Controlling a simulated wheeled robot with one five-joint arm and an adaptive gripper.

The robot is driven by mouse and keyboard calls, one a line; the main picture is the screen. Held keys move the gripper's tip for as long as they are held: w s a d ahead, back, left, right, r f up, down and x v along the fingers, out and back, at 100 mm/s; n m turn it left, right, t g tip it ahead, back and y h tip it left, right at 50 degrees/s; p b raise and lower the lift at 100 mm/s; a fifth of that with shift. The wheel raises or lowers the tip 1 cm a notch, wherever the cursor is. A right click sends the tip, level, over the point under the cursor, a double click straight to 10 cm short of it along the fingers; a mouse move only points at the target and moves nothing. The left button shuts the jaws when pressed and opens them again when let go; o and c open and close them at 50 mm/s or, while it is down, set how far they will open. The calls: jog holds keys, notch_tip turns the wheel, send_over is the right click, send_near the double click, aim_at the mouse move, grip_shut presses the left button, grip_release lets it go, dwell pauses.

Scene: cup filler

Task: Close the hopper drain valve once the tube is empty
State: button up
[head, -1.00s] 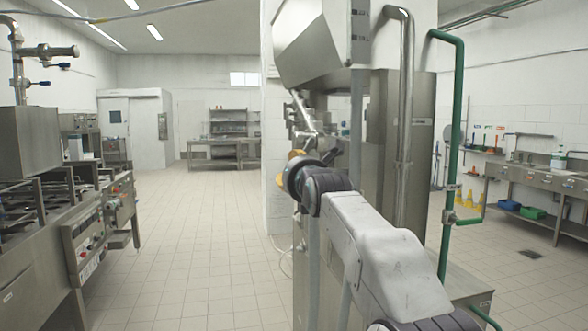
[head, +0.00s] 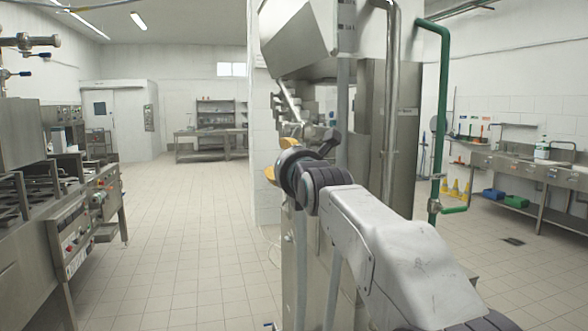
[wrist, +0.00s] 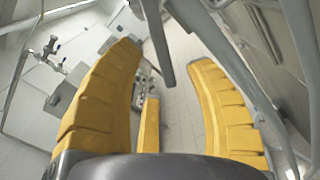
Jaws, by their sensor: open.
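The steel hopper (head: 298,38) of the filling machine is at the top centre of the head view. Below it is a cluster of metal fittings with a slanted bar (head: 288,103). I cannot tell which part is the drain valve or whether the tube is empty. My gripper (wrist: 165,58) is open, its yellow fingers spread in the wrist view. A dark grey bar (wrist: 158,42) shows between the fingertips; I cannot tell if it touches them or is the valve handle. In the head view my gripper's yellow edge (head: 270,175) is mostly hidden behind my wrist.
A steel pipe (head: 391,120) and a green pipe (head: 441,120) run down the machine's right side. A stove (head: 75,225) stands at the left, and a sink bench (head: 525,165) at the right. Tiled floor (head: 190,230) between stove and machine is clear.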

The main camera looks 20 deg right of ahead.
jog(key=s, duration=0.7)
jog(key=shift+s, duration=0.15)
dwell(0.3)
jog(key=s+f+m+g, duration=0.4)
jog(key=f+m+g, duration=0.1)
jog(key=f+m, duration=0.7)
jog(key=s+f+m+g, duration=0.4)
jog(key=f+m, duration=0.9)
jog(key=s+f+m+g+p, duration=0.1)
jog(key=s+f, duration=0.4)
jog(key=s, duration=0.7)
jog(key=s+f+m+g+p, duration=0.1)
jog(key=s+f+m+g, duration=0.3)
jog(key=s, duration=0.8)
jog(key=shift+s+a+f+g, duration=0.2)
jog(key=shift+s+f+g, duration=0.15)
jog(key=shift+f, duration=0.35)
